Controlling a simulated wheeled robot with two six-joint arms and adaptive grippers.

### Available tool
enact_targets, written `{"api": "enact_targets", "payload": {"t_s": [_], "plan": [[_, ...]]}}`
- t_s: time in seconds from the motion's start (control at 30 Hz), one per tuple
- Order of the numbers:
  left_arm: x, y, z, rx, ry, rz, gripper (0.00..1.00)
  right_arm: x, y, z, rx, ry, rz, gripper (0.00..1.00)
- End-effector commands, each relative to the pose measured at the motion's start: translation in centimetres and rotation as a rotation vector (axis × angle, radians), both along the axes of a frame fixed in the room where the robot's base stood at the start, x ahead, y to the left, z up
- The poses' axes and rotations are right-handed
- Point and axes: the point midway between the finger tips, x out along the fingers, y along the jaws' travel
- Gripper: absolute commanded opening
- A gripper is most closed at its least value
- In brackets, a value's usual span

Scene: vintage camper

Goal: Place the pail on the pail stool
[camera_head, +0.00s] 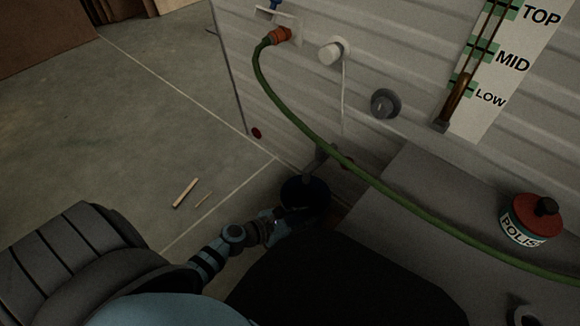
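A dark blue pail (312,190) is low beside the camper wall, near the centre of the view. It looks roughly upright, with its dark opening facing up. A small drain-like fitting shows just above its far rim. My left gripper (285,216) is at the pail's near left side, at or close to the rim. The gripper is small and dark against the pail, so I cannot tell whether its fingers are open, shut or touching it. I cannot make out a pail stool; what is under the pail is hidden. My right gripper is not in view.
A green hose (299,119) runs from an orange wall connector (280,36) across to the right. A grey surface (430,190) at right carries a red-lidded polish tin (530,222). Two wooden sticks (186,193) lie on the otherwise open concrete floor at left.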

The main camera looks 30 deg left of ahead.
Motion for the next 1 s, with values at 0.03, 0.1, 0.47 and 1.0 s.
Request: {"api": "enact_targets", "payload": {"t_s": [0.03,0.1,0.47,1.0], "plan": [[-1.1,0.5,0.8,0.002,0.002,-0.002,0.25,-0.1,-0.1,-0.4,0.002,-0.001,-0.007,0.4],[-2.5,1.2,1.3,0.001,0.002,-0.002,0.25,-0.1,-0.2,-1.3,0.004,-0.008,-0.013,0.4],[-5.8,2.6,2.7,-0.002,0.0,-0.001,0.25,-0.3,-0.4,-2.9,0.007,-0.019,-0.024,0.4],[-6.3,1.9,2.2,0.195,-0.072,-0.131,0.25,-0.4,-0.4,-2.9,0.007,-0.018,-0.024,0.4]]}}
